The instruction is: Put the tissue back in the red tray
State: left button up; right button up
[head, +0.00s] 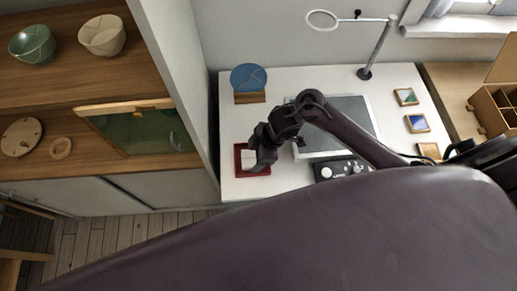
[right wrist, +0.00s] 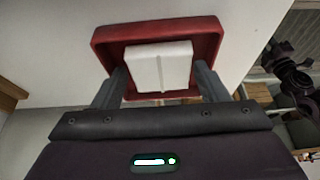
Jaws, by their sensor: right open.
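The red tray (head: 268,172) lies near the left front edge of the white table. It also shows in the right wrist view (right wrist: 155,33). The white tissue (right wrist: 160,66), a folded block with a seam down its middle, appears inside the tray; a pale part of it shows in the head view (head: 247,156). My right gripper (right wrist: 162,87) is open at the tray, with one finger on each side of the tissue's near end. Gaps show between fingers and tissue; I cannot tell its exact height.
On the white table (head: 300,82) stand a blue disc on a wooden stand (head: 248,82), a magnifier lamp (head: 366,72), a grey board (head: 350,115) and a black control box (head: 340,169). Small framed tiles (head: 417,123) lie at right. A shelf unit (head: 180,90) rises left of the table.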

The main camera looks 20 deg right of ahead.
jog(key=v, duration=1.2)
jog(key=shift+p, duration=0.3)
jog(key=shift+s, duration=0.1)
